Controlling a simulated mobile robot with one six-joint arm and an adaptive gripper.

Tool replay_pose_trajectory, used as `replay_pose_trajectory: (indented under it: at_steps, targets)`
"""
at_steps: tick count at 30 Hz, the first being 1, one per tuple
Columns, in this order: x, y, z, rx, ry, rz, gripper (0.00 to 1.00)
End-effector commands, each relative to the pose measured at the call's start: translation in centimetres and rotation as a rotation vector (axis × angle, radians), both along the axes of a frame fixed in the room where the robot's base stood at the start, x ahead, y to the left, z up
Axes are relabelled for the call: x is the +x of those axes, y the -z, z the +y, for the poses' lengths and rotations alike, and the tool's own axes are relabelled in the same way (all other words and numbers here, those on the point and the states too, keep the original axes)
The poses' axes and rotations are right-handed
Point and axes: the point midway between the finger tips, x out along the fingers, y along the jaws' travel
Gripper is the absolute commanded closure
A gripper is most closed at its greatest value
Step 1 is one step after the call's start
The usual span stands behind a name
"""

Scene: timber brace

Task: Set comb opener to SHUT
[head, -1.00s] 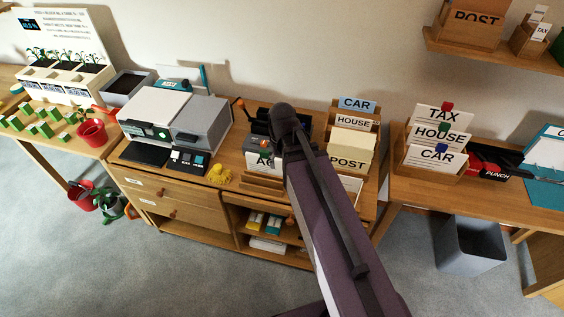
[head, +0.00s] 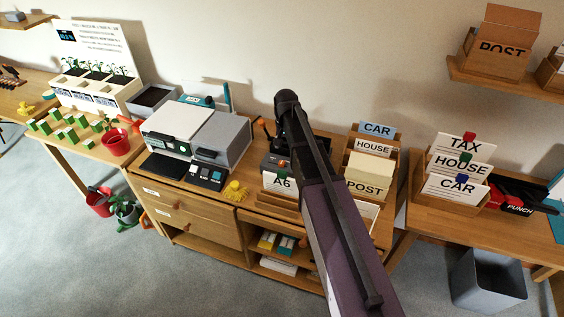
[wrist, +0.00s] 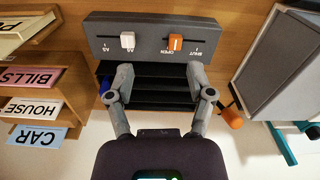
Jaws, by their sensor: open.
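The comb machine (wrist: 110,37) shows upside down in the wrist view, with its dark front panel at the top. Its orange slider (wrist: 176,42) sits at the OPEN label, with the SHUT label farther to the right. In the head view the machine (head: 273,163) is partly hidden by my arm, and the gripper cannot be made out.
An orange-tipped lever (wrist: 231,118) stands right of my gripper in the wrist view.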

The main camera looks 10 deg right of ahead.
Motion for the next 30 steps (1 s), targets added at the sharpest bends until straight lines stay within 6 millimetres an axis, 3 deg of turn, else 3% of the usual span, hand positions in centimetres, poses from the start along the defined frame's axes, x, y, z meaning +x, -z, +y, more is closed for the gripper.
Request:
replay_pose_trajectory:
  at_steps: [1, 7, 22, 30]
  targets:
    - [2.4, 0.0, 0.1, 0.0, 0.029, 0.0, 0.31]
    - [5.5, -0.1, 0.3, 0.0, 0.103, 0.0, 0.31]
    - [5.6, 0.0, 0.3, 0.0, 0.113, 0.0, 0.31]
    - [5.6, 1.1, 0.3, 0.0, 0.112, 0.0, 0.31]
